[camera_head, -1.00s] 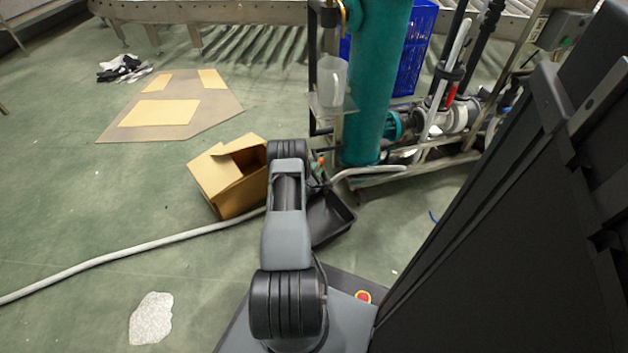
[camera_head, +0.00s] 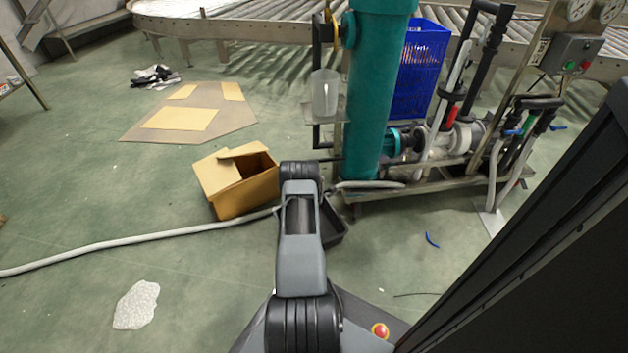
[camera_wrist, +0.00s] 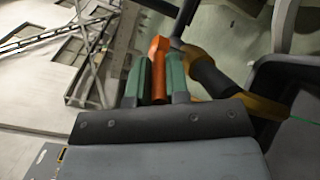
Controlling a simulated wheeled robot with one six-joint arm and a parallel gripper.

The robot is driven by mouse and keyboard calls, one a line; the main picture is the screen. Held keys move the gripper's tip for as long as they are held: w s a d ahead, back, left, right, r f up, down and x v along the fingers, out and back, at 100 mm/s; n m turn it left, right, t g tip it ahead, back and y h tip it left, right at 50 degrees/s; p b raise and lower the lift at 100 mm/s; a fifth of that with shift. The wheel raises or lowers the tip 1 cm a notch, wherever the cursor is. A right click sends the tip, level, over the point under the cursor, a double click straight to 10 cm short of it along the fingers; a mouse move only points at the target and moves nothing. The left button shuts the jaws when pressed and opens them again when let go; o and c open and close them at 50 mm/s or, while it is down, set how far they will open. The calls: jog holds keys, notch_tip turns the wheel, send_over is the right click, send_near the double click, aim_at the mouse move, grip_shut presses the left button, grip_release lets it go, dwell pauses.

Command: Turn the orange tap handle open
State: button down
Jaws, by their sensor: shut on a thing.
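The orange tap handle (camera_wrist: 159,62) shows in the wrist view, sticking up between the two green fingers of my gripper (camera_wrist: 158,80). The fingers are shut on the handle, one on each side. A grey metal pipe and a dark and yellow fitting (camera_wrist: 212,75) lie just right of the handle. In the head view my arm reaches forward, and its links hide my gripper and the orange handle.
A teal column (camera_head: 378,95) on a metal frame stands ahead, with a blue crate (camera_head: 420,70) behind it. An open cardboard box (camera_head: 238,182) and a black tray (camera_head: 333,225) lie near my arm. A grey hose (camera_head: 130,243) crosses the floor.

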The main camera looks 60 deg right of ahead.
jog(key=shift+s+d+r, duration=0.15)
jog(key=shift+s+d, duration=0.05)
jog(key=shift+s, duration=0.05)
jog(key=c, duration=1.3)
grip_release()
jog(key=shift+o, duration=1)
jog(key=shift+w+a, duration=0.25)
jog(key=p+v, duration=0.3)
jog(key=v, duration=0.5)
jog(key=shift+c, duration=0.3)
